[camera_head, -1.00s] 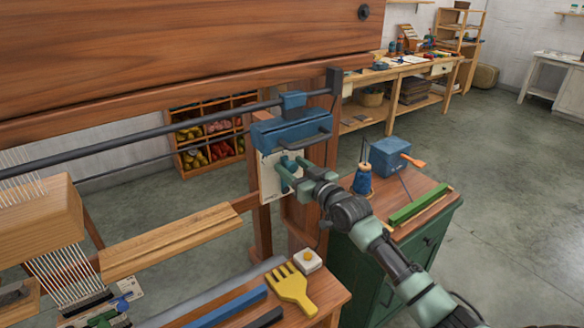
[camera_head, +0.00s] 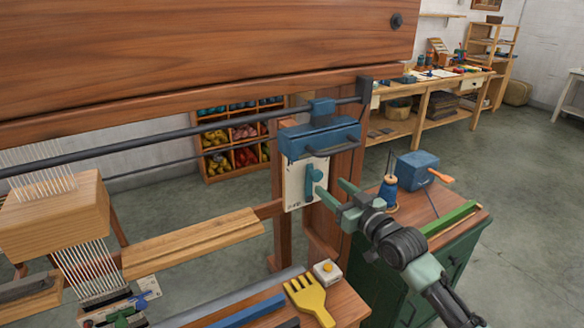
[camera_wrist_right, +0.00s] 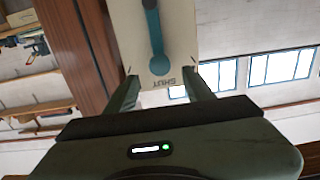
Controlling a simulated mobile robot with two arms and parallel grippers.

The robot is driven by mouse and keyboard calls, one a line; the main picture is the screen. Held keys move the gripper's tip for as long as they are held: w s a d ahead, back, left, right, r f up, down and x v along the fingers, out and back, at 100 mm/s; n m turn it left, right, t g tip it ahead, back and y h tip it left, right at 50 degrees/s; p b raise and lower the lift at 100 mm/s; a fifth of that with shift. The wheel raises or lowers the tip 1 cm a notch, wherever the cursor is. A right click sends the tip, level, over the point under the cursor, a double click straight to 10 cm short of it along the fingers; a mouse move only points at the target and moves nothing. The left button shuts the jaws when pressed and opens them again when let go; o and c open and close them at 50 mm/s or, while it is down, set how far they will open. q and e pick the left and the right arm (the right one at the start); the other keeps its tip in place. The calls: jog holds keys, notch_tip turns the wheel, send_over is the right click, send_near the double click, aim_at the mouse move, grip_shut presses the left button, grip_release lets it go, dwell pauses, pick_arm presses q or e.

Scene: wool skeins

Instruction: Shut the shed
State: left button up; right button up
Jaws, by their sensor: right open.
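The teal lever (camera_head: 311,184) is mounted on a white plate (camera_head: 292,186) below the blue housing on the loom's right post. It hangs roughly upright. The warp threads (camera_head: 85,265) show at the left. My left gripper is out of view.
A blue housing (camera_head: 320,140) sits above the plate, under a dark bar. A yellow comb (camera_head: 309,300) and a white block with a button (camera_head: 327,272) lie on the loom's bench. A green cabinet (camera_head: 455,262) with a blue box (camera_head: 418,169) and a thread spool (camera_head: 388,194) stands to the right.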

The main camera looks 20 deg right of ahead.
jog(key=s+a+f+n+g, duration=0.1)
jog(key=s+a+f+g, duration=0.4)
jog(key=f, duration=0.4)
jog(key=s+a+f+n+g, duration=0.1)
jog(key=s+a+f+g, duration=0.1)
jog(key=s+a+f, duration=0.55)
jog(key=s+a+f+g, duration=0.2)
jog(key=s+f, duration=0.1)
jog(key=s, duration=0.4)
jog(key=s+a+f+g+h, duration=0.1)
jog(key=s+a+f+g, duration=0.15)
jog(key=s, duration=0.55)
jog(key=s+a+f+g, duration=0.1)
jog(key=s+f+g, duration=0.15)
jog(key=s, duration=0.45)
notch_tip(320, 180, down, 24)
jog(key=s+g, duration=0.1)
jog(key=g, duration=0.1)
jog(key=s+d+f+g, duration=0.1)
jog(key=s+d+f, duration=0.2)
jog(key=s+f, duration=1.4)
jog(key=shift+s+d+f, duration=0.15)
jog(key=shift+s+f, duration=0.25)
jog(key=shift+f, duration=0.1)
